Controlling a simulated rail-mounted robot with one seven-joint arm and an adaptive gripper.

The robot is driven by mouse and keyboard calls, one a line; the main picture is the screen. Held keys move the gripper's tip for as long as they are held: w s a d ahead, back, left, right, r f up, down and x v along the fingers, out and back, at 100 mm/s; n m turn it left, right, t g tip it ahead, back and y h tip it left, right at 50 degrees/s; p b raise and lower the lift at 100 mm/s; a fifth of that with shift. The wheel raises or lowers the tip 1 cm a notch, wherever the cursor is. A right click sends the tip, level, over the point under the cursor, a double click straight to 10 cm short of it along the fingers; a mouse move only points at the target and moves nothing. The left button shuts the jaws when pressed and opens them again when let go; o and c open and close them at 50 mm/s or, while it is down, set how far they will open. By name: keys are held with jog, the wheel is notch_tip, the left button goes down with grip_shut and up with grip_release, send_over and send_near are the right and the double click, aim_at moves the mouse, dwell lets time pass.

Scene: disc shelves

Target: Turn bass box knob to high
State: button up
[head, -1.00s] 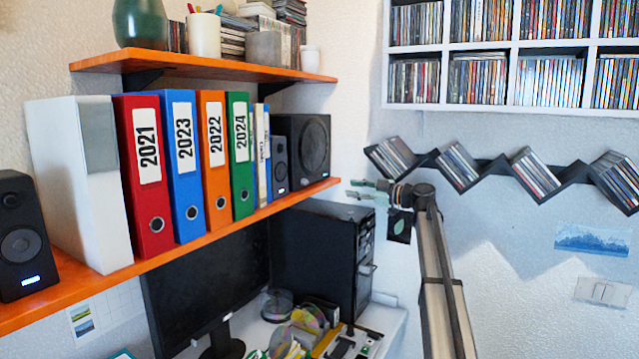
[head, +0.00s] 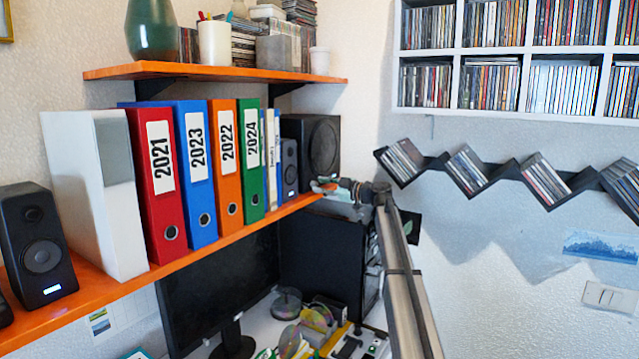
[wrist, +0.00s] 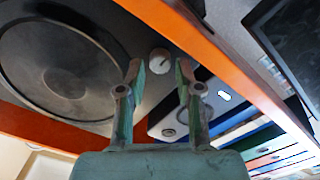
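The bass box (head: 322,140) is the large black speaker with a round cone at the right end of the orange shelf. In the wrist view the bass box (wrist: 22,112) fills the upper left. Its small pale round knob (wrist: 160,61) shows near the orange shelf edge, between my fingertips in the picture. I cannot tell which way it points. My gripper (wrist: 159,73) is open, with one green-grey finger on each side of the knob; contact is not clear. In the head view my gripper (head: 324,187) is at the shelf's right end, low in front of the bass box. The knob is not visible there.
A small speaker (head: 289,168) stands beside the bass box; its own dial (wrist: 168,132) and lit light show in the wrist view. The orange shelf (head: 240,235) runs close to my fingers. Binders stand further left. A computer tower (head: 320,255) is below.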

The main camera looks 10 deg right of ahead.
jog(key=shift+w+a, duration=0.4)
jog(key=shift+a, duration=0.1)
grip_shut()
